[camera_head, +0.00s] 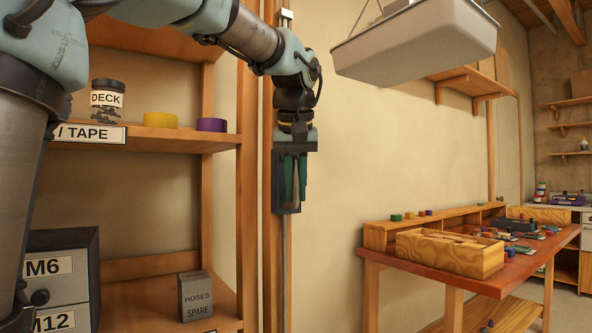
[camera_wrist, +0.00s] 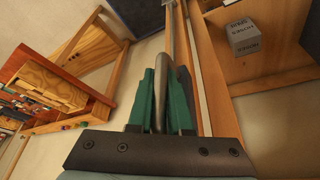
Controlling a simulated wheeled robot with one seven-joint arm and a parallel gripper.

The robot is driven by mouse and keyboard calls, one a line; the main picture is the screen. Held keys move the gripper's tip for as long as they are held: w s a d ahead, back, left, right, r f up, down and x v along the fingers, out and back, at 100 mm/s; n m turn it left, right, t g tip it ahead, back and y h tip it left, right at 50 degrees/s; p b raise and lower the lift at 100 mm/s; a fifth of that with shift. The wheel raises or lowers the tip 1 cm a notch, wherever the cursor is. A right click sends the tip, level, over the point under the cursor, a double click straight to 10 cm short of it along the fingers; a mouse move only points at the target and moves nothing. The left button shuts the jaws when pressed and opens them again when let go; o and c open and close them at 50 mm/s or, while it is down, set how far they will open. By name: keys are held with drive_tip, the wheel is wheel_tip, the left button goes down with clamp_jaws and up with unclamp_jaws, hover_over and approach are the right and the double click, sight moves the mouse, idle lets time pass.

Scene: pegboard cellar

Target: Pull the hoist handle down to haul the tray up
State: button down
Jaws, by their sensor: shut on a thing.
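My gripper (camera_head: 288,205) hangs fingers down in front of the wooden post. In the wrist view, its green fingers (camera_wrist: 162,95) are shut on the grey hoist handle (camera_wrist: 158,88), which lies between them. The handle is mostly hidden by the fingers in the head view. A thin metal rod or rail (camera_head: 286,265) runs down the post below the gripper. The pale grey tray (camera_head: 420,55) hangs in the air at the upper right from a cord, well above the workbench and apart from it.
A wooden shelf unit (camera_head: 180,140) at the left holds a jar (camera_head: 108,100), tape rolls, a HOSES SPARE box (camera_head: 195,297) and grey drawers (camera_head: 60,275). A workbench (camera_head: 490,270) with a wooden box (camera_head: 450,252) stands at the right. The wall between is bare.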

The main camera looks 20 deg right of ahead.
wheel_tip(320, 180, down, 30)
drive_tip(key=b, duration=1.5)
drive_tip(key=shift+b, duration=0.3)
drive_tip(key=shift+a+f, duration=0.1)
drive_tip(key=shift+f, duration=0.05)
drive_tip(key=c, duration=0.8)
unclamp_jaws()
drive_tip(key=shift+f, duration=0.1)
drive_tip(key=shift+c, duration=0.2)
drive_tip(key=shift+a, duration=0.1)
drive_tip(key=p+v, duration=0.2)
drive_tip(key=v, duration=0.9)
drive_tip(key=shift+d+r, duration=0.3)
drive_tip(key=shift+r, duration=0.05)
drive_tip(key=shift+s, duration=0.1)
